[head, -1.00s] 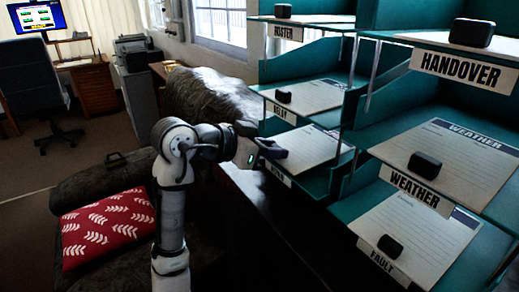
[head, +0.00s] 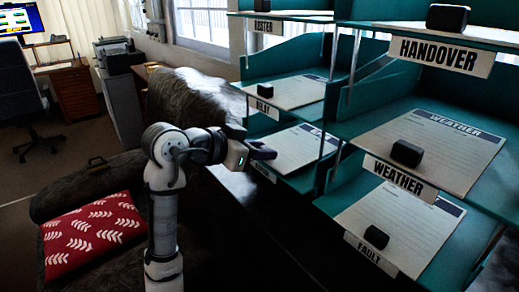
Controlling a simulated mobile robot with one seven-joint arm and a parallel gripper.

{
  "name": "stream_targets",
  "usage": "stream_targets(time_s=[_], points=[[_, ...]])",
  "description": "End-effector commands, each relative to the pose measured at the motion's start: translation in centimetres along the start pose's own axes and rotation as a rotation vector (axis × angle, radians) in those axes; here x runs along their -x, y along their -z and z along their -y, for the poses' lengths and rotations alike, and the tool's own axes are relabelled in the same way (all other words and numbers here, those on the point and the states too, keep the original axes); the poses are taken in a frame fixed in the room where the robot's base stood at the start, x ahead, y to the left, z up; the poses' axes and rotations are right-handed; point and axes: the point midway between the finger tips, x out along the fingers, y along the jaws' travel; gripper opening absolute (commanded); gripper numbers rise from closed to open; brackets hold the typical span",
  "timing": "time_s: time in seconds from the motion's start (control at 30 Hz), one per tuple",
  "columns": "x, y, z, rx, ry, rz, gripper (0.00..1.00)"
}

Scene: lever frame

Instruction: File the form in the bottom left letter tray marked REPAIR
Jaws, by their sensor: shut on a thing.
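The rack of teal letter trays fills the right side of the head view. A white form (head: 301,148) with a dark heading lies in the bottom left tray (head: 303,183), sloping away to the back. The tray's front label (head: 263,170) is mostly hidden behind my gripper, and I cannot read it. My gripper (head: 264,151) is at the tray's front left, its dark fingers shut at the near edge of the form. The exact grip is too small to see.
The tray above, RELAY (head: 290,93), and the trays WEATHER (head: 400,182) and FAULT (head: 372,250) hold sheets with black blocks. Thin posts (head: 330,100) stand between the tiers. A dark couch with a red cushion (head: 95,235) is at left.

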Motion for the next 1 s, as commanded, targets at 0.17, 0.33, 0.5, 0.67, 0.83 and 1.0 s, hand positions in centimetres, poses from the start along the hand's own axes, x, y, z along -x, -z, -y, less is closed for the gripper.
stream_targets(time_s=[0.17, 0.33, 0.5, 0.67, 0.83, 1.0], points=[[-0.13, -0.31, -0.01, 0.0, 0.0, -0.001, 0.04], [-0.23, -0.54, -0.01, 0.0, 0.0, -0.001, 0.04], [-0.32, -0.78, -0.01, 0.0, 0.0, -0.001, 0.04], [-0.36, -0.86, -0.01, 0.0, 0.0, 0.0, 0.35], [-0.36, -0.86, -0.01, 0.0, 0.0, 0.0, 0.55], [-0.35, -0.86, 0.0, 0.0, 0.0, 0.0, 0.55]])
